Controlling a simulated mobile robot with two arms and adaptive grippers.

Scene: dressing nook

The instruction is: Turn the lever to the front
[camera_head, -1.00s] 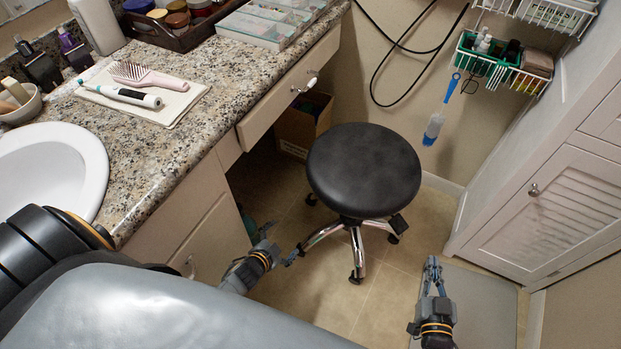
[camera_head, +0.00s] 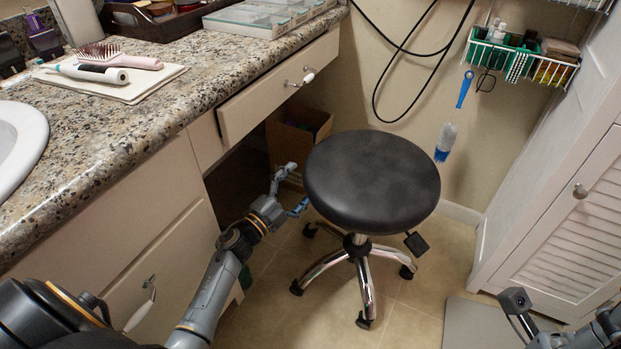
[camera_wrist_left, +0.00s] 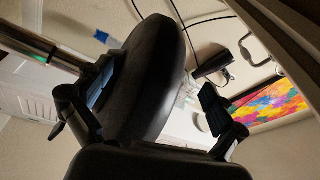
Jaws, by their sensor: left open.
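A lever-like handle with a metal mount and white tip (camera_head: 305,77) is on the open upper drawer. A similar handle (camera_head: 146,290) hangs on the lower cabinet front. A black paddle lever (camera_head: 415,243) sticks out right under the stool seat. I cannot tell which is the task's lever. My left gripper (camera_head: 290,190) is open and empty, just left of the stool seat and below the drawer. In the left wrist view its fingers (camera_wrist_left: 155,95) spread across the view of the stool seat. My right gripper (camera_head: 530,325) is partly in view at the lower right; its jaws are unclear.
A round black stool (camera_head: 372,180) stands beside my left gripper. The granite counter (camera_head: 120,135) overhangs at left. A cardboard box (camera_head: 290,140) sits under it. A white louvered cabinet (camera_head: 545,235) stands right. Black cables (camera_head: 375,90) hang on the wall.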

